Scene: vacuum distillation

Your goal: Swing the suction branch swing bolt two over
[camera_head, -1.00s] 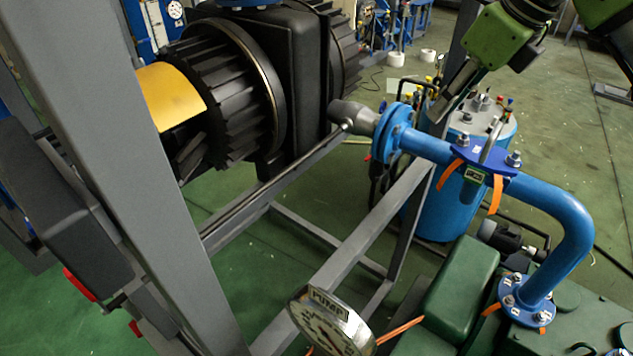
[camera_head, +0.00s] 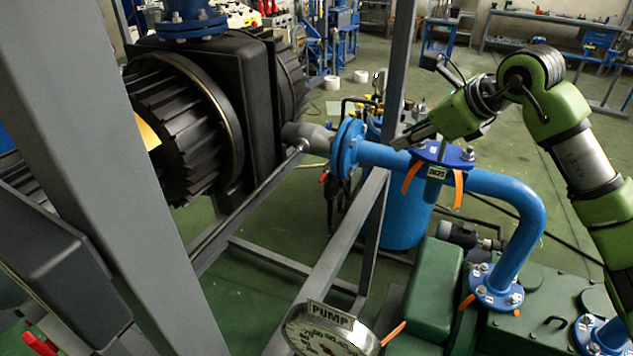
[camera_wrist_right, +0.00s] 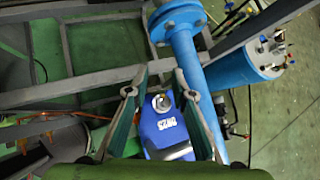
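The blue suction pipe (camera_head: 384,155) carries a blue clamp (camera_head: 425,152) with a DN25 tag and orange straps. A swing bolt with a silver nut (camera_head: 468,153) stands at the clamp's right end. My right gripper (camera_head: 402,142) is just above the clamp's left end and partly hides it. In the right wrist view, my right gripper (camera_wrist_right: 160,82) has its two fingers apart, on either side of a silver nut (camera_wrist_right: 162,102) on the blue clamp (camera_wrist_right: 155,135). Contact cannot be made out. Which bolt is number two is not marked. My left gripper is out of view.
A PUMP gauge (camera_head: 328,333) stands in front of the green pump (camera_head: 427,290). A grey frame post (camera_head: 95,170) crosses the left side. A black finned unit (camera_head: 180,120) is behind it. A blue tank (camera_head: 402,215) stands behind the pipe.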

